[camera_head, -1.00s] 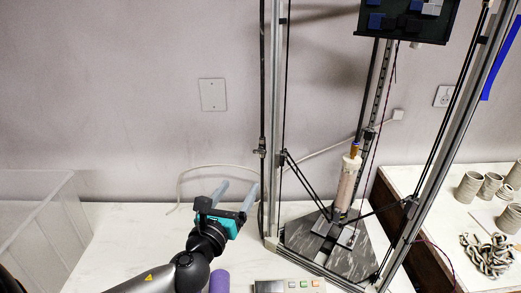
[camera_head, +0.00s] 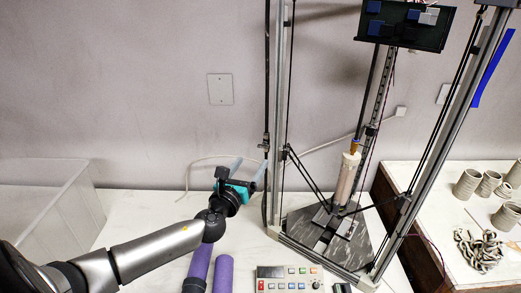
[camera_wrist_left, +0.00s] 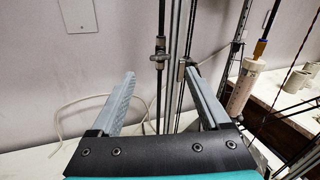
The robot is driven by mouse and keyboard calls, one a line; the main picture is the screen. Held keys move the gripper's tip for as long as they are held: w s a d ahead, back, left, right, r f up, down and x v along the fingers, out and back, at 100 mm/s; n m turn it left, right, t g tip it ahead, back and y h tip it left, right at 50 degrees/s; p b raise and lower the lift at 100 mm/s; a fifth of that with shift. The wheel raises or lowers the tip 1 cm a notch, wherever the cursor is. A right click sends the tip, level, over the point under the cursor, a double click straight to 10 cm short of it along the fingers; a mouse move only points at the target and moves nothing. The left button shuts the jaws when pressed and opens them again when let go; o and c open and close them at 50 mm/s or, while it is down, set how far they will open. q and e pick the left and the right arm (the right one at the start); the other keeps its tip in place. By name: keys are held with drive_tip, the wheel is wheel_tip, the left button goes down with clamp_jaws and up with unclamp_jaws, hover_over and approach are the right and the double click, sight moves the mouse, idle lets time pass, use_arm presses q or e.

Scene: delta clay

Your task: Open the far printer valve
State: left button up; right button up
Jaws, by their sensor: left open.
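The printer's valve (camera_head: 265,143) is a small metal fitting in line with the upright dark tube at the left of the delta printer frame (camera_head: 281,110). In the left wrist view the valve (camera_wrist_left: 160,50) shows just above and beyond the fingertips, near the middle. Whether it is open or shut is too small to tell. My left gripper (camera_head: 248,170) is open and empty, a little below and left of the valve in the head view. Its two grey fingers (camera_wrist_left: 160,76) point toward the tube, apart from it. My right gripper is not in view.
A clear plastic bin (camera_head: 45,215) stands at the left. Purple cylinders (camera_head: 223,272) and a button panel (camera_head: 285,279) lie at the front. A pale hose runs behind my gripper. Clay pots (camera_head: 467,184) stand on the right table. The printer's rods and clay tube fill its frame.

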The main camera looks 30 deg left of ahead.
sight(263, 147)
use_arm(q)
drive_tip(key=w, duration=0.2)
drive_tip(key=w+a, duration=0.1)
drive_tip(key=w, duration=0.2)
drive_tip(key=w+b, duration=0.1)
drive_tip(key=w, duration=0.2)
drive_tip(key=shift+a, duration=0.2)
drive_tip(key=shift+c, duration=0.3)
clamp_jaws()
